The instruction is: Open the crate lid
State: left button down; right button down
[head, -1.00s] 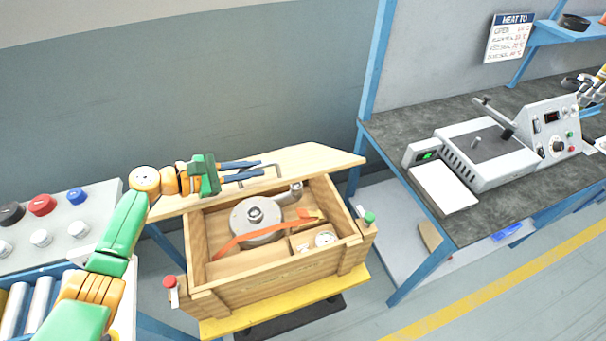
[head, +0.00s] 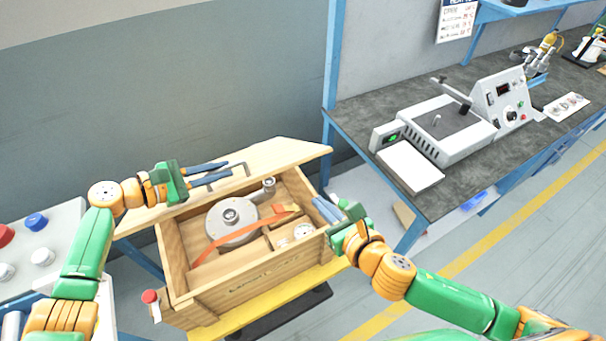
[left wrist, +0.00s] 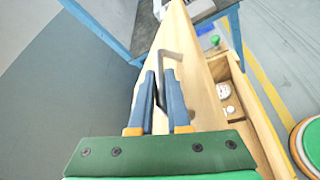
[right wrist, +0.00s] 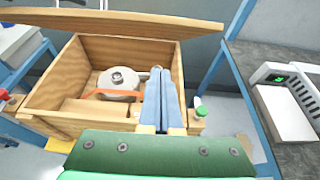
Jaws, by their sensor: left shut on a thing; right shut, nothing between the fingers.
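The wooden crate (head: 235,284) stands open, with its lid (head: 283,156) raised along the far side. A bent grey handle (left wrist: 172,57) shows on the lid. My left gripper (head: 221,173) lies over the lid, its blue fingers shut on the handle; the left wrist view shows the fingers (left wrist: 160,98) at the handle's near end. My right gripper (head: 324,208) is shut and empty at the crate's right wall, beside the green-knobbed latch (right wrist: 201,112). A red-knobbed latch (head: 150,297) is on the left front corner. In the right wrist view the lid (right wrist: 110,20) spans above the crate.
Inside the crate lie a grey blower housing (head: 230,217), an orange strap (head: 215,246) and small parts in a compartment. A workbench (head: 350,120) with a grey machine (head: 450,125) stands at right. A button panel (head: 40,240) is at left.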

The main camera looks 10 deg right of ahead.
jog(key=w+a, duration=0.2)
jog(key=w, duration=0.6)
jog(key=shift+a+r, duration=0.35)
jog(key=shift+r, duration=0.1)
